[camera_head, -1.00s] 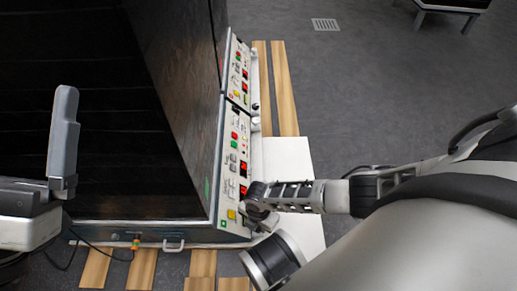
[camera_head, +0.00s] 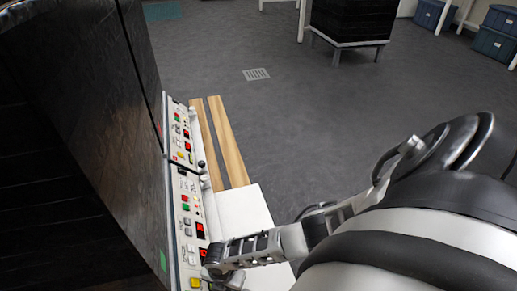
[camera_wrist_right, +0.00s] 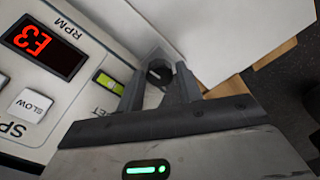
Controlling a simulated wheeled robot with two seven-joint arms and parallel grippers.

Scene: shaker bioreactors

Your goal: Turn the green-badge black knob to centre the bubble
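The small black knob (camera_wrist_right: 159,72) is in the right wrist view, on the panel's light edge. My right gripper (camera_wrist_right: 161,86) has its two dark fingers apart, one on each side of the knob. I see no clear grip on it. A yellow-green level vial (camera_wrist_right: 109,83) lies just left of the fingers; the bubble's position is too small to tell. In the head view my right gripper (camera_head: 213,262) is at the near unit's control panel (camera_head: 187,219) and hides the knob. A green badge (camera_head: 162,261) is on that unit's dark side. My left gripper is out of view.
A red RPM display (camera_wrist_right: 43,46) and a SLOW button (camera_wrist_right: 34,104) are beside the fingers. A second control panel (camera_head: 180,137) is farther back. A white board (camera_head: 246,212) and wooden slats (camera_head: 228,145) lie right of the units. Open grey floor (camera_head: 320,120) lies beyond.

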